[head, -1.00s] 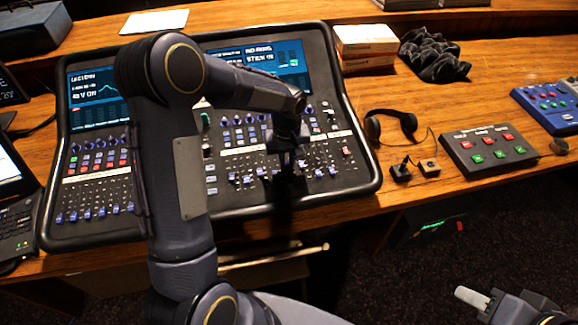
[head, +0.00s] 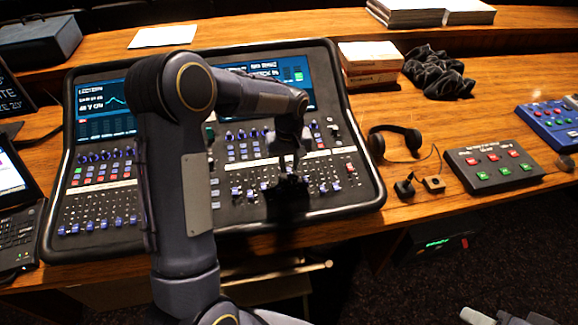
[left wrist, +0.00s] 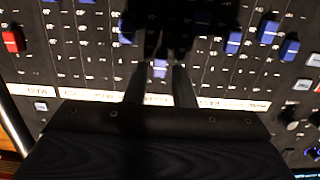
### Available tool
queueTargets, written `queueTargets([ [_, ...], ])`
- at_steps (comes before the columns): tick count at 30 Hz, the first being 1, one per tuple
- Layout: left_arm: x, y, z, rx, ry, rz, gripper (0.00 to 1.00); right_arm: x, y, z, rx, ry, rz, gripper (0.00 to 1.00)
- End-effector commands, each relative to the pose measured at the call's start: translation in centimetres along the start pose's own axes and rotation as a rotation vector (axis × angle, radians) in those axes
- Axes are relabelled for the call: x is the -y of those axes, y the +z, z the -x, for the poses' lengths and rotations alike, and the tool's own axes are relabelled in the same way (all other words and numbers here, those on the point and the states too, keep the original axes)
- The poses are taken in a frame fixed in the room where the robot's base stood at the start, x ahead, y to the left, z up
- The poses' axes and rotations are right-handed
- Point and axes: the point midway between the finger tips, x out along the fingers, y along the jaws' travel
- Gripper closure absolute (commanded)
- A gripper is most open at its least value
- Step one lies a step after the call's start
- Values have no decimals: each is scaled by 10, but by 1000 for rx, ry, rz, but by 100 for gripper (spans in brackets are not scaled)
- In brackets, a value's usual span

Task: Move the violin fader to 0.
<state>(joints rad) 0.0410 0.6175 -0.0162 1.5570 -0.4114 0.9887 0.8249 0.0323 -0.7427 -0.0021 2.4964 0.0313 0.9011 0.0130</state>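The mixing desk (head: 225,222) lies on the wooden table, with rows of blue-capped faders along its front. My left gripper (head: 290,180) points down over the right-hand fader bank. In the left wrist view the two dark fingers of my left gripper (left wrist: 160,58) stand apart, with a blue fader cap (left wrist: 160,69) showing between them. I cannot tell whether they touch it. The white label strip (left wrist: 85,94) is too blurred and shaded to read, so I cannot tell which fader is the violin one. My right gripper (head: 495,317) is only partly visible at the bottom edge.
Headphones (head: 405,138), a small button box (head: 493,165) and a blue device (head: 550,122) lie right of the desk. Boxes (head: 370,62) and a dark cloth (head: 438,74) are behind. A laptop (head: 15,205) stands at the left.

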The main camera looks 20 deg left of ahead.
Motion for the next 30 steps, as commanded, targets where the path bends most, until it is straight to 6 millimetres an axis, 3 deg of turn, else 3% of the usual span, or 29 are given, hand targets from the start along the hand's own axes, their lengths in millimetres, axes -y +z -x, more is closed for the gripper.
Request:
queueTargets([
  [6,-1,-1,39,-5,5,0,77,-3,3,-6,0,0,0,60],
  [12,0,0,61,-3,3,0,77,-4,4,-8,0,0,0,60],
  [30,2,2,68,-2,9,-5,77,-4,4,-8,0,0,0,60],
])
